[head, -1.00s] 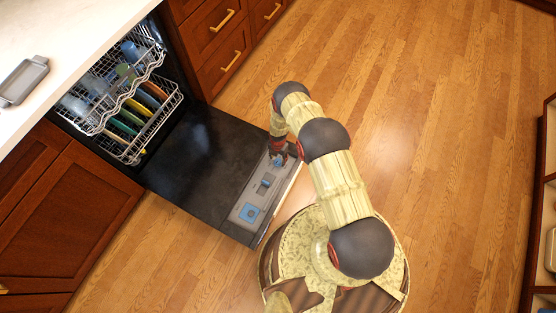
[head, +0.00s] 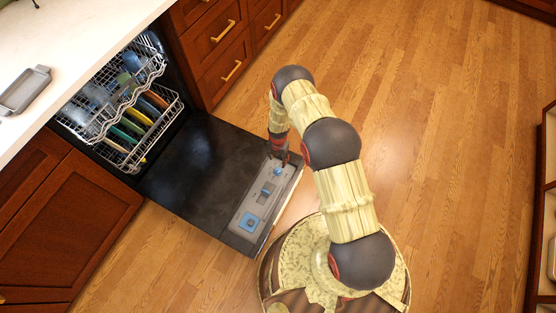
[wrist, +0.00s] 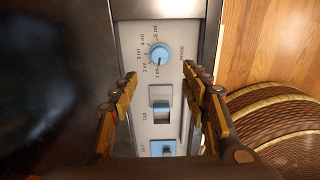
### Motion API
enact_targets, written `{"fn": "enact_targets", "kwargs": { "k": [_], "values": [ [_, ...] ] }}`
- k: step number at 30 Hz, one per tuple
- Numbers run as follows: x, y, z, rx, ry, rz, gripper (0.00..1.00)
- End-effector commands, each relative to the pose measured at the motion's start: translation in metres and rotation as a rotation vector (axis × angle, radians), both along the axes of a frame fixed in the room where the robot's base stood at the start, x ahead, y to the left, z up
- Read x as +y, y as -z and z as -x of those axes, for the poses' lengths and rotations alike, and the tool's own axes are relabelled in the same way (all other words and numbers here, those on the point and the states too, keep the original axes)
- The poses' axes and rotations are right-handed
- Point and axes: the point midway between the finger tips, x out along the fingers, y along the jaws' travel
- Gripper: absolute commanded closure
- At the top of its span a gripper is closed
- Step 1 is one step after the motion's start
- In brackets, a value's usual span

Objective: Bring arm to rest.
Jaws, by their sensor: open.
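My arm reaches from my base over the open dishwasher door (head: 195,165). My gripper (head: 278,166) is above the outer end of the door, by the grey control panel (head: 247,207). In the wrist view my gripper (wrist: 165,100) is open and empty, its two fingers apart on either side of the panel. A blue-and-white dial (wrist: 160,54) with ml marks, a blue slider (wrist: 161,105) and another blue switch (wrist: 163,148) lie on the panel. I cannot tell from these views whether the fingers touch the panel.
Dishwasher racks (head: 150,105) hold several dishes inside the bay. A grey tray (head: 25,90) lies on the white counter (head: 75,35). Wooden drawers (head: 225,55) stand behind the door and a shelf (head: 548,190) at the far right. The wooden floor (head: 430,110) right of my arm is clear.

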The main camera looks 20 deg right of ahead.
Motion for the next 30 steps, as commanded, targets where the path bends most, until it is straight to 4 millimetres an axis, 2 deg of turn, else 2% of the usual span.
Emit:
{"fn": "enact_targets", "kwargs": {
  "k": [12,17,20,24,26,29,30],
  "values": [
    [0.0,0.0,0.0,0.0,0.007,0.0,0.54],
    [0.0,0.0,0.004,0.013,0.142,0.001,0.54],
    [0.0,0.001,0.017,0.057,0.33,0.01,0.54],
    [0.0,0.001,0.079,0.193,0.649,0.066,0.54],
    [0.0,-0.012,0.097,0.235,0.785,0.099,0.54],
    [0.0,-0.053,0.109,0.275,1.012,0.155,0.54],
    [0.0,-0.075,0.111,0.284,1.102,0.177,0.54]
  ]
}}
